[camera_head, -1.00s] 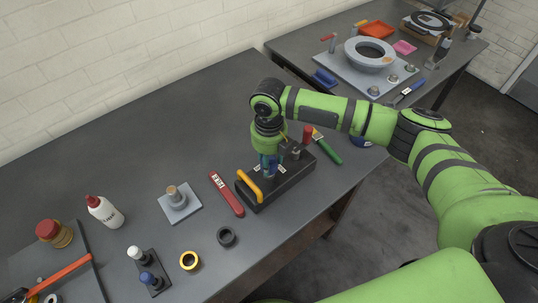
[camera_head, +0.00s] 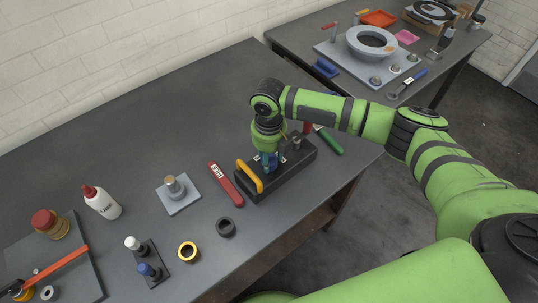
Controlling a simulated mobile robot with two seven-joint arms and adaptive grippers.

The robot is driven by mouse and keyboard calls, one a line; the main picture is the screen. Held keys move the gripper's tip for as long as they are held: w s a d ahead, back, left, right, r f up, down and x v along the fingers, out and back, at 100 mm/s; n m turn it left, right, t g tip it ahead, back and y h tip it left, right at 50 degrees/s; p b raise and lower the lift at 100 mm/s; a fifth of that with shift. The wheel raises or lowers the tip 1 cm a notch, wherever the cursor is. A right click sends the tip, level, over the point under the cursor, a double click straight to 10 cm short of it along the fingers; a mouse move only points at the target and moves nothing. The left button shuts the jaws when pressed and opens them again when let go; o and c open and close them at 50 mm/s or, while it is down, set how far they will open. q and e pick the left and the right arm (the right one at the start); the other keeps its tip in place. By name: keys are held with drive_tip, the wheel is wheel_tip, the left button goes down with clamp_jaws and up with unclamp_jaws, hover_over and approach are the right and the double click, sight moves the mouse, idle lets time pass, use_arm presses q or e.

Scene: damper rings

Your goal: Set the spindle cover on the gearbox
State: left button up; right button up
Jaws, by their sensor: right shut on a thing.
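My right gripper (camera_head: 268,164) points down at the top of a black box (camera_head: 295,172) with a yellow handle, which looks like the gearbox. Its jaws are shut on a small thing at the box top. The wrist and blue fingers hide most of that thing, so I cannot tell whether it is the spindle cover or whether it touches the box. A grey metal post (camera_head: 297,143) stands on the box to the right of the fingers. My left gripper is not in view.
A red tool (camera_head: 225,184) lies left of the box, a green-handled tool (camera_head: 328,140) right of it. The table's back middle is clear.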

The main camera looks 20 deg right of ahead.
drive_tip(key=shift+f, duration=0.15)
drive_tip(key=o, duration=1)
wheel_tip(320, 180, up, 12)
drive_tip(key=shift+c, duration=0.3)
clamp_jaws()
